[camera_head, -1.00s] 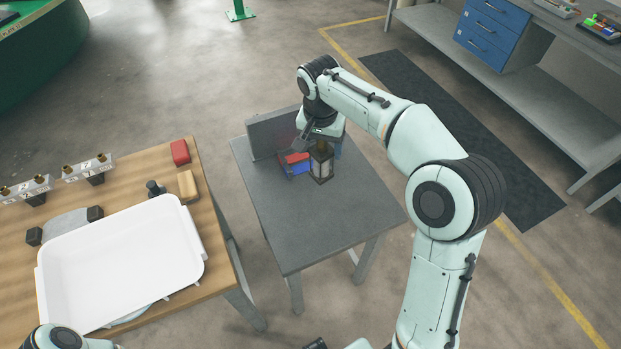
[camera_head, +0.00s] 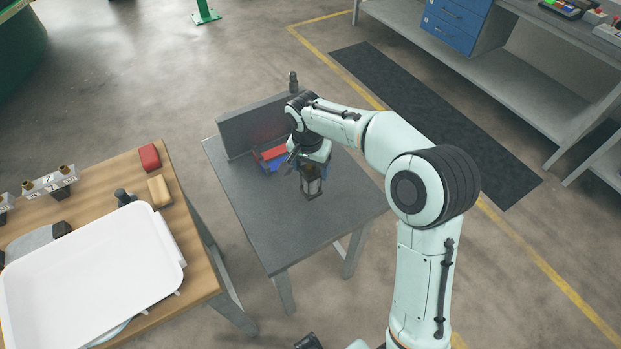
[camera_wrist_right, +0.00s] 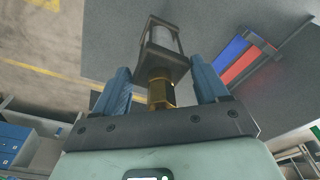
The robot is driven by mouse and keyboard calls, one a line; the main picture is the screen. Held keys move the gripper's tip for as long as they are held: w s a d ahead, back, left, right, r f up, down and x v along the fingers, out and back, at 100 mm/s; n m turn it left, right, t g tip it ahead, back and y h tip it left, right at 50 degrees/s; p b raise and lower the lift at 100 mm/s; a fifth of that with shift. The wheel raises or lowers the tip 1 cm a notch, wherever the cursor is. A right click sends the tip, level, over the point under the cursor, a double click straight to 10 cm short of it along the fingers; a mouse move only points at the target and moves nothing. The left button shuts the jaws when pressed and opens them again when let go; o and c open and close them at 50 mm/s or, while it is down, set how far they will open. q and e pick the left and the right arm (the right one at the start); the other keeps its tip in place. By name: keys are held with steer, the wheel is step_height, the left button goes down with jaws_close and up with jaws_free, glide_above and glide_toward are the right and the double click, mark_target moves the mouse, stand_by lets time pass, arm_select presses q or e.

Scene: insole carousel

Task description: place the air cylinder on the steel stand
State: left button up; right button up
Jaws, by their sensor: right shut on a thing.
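The air cylinder (camera_head: 311,184) is a dark-framed body with a pale barrel, upright below my right gripper (camera_head: 313,164), over the steel stand. In the right wrist view the air cylinder (camera_wrist_right: 163,42) has a brass end, and my right gripper (camera_wrist_right: 163,78) is shut on it between blue fingers. The steel stand (camera_head: 265,230) is a grey table with an upright plate at its back. I cannot tell whether the cylinder's lower end touches the top.
A red and blue item (camera_head: 271,158) lies by the upright plate, left of the cylinder. A wooden table (camera_head: 200,265) with a white tray (camera_head: 165,262) stands at left. The front of the stand's top is clear.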

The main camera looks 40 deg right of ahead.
steer(key=shift+f, duration=2.3)
steer(key=shift+f+b, duration=0.1)
steer(key=shift+b, duration=0.2)
steer(key=o, duration=1.8)
steer(key=r, duration=0.4)
steer(key=a+r+p, duration=0.1)
steer(key=r, duration=0.7)
steer(key=shift+s+a+r, duration=0.1)
steer(key=shift+s+a, duration=0.05)
steer(key=shift+s, duration=0.2)
